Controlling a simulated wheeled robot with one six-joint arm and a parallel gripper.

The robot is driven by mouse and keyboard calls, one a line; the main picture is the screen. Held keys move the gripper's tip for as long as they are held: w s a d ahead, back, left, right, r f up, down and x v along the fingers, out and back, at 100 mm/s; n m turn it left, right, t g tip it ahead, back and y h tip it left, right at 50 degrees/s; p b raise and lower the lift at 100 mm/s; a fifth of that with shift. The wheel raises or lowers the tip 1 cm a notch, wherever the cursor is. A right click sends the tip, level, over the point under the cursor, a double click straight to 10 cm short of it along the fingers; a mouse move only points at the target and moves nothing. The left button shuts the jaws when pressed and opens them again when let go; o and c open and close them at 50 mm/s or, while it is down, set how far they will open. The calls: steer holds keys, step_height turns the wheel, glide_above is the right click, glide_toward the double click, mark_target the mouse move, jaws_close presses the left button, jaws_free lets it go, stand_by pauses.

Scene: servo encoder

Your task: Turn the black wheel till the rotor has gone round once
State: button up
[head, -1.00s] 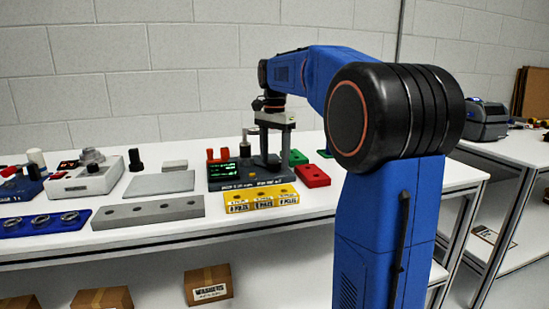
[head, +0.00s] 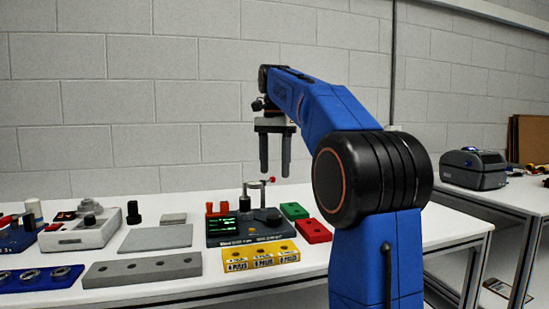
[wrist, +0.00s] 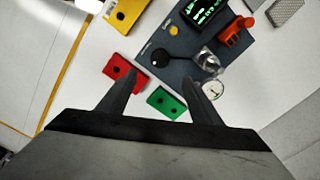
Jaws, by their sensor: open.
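The dark test unit (head: 222,228) stands on the bench with a lit green display (head: 222,226). Its black wheel (head: 273,216) is at the right of its top; in the wrist view the wheel (wrist: 159,58) is a round dark knob with a small dark nub on its upper left.
A red block (head: 314,231) and a green block (head: 294,211) lie right of the unit. Yellow blocks (head: 262,256) stand in front. A grey plate (head: 157,238) and a grey holed bar (head: 142,270) lie left. The air around my gripper is clear.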

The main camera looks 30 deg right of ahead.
steer(key=shift+r, duration=1.25)
steer(key=s+a+f+n, duration=0.2)
steer(key=s+a+f, duration=0.1)
steer(key=s+f, duration=0.1)
steer(key=s+a+f+n+t, duration=0.1)
steer(key=s+a+f+n, duration=0.1)
steer(key=s+a+f, duration=0.1)
steer(key=s+a+f+n+t, duration=0.1)
steer(key=s+a+f+n, duration=0.2)
steer(key=s+f, duration=0.2)
steer(key=shift+s+a+f, duration=0.15)
steer(key=shift+s+a, duration=0.25)
steer(key=shift+s, duration=0.4)
steer(key=s+a+f+n+t, duration=0.1)
steer(key=s+a+f+n, duration=0.2)
steer(key=s+f, duration=0.5)
steer(key=s+a+f+n+t, duration=0.1)
steer(key=s+a+f+n, duration=0.2)
steer(key=s+f, duration=0.6)
step_height(320, 180, down, 7)
steer(key=shift+f+n+t, duration=0.15)
steer(key=shift+n+t, duration=0.25)
steer(key=shift+n, duration=0.5)
steer(key=shift+c, duration=0.7)
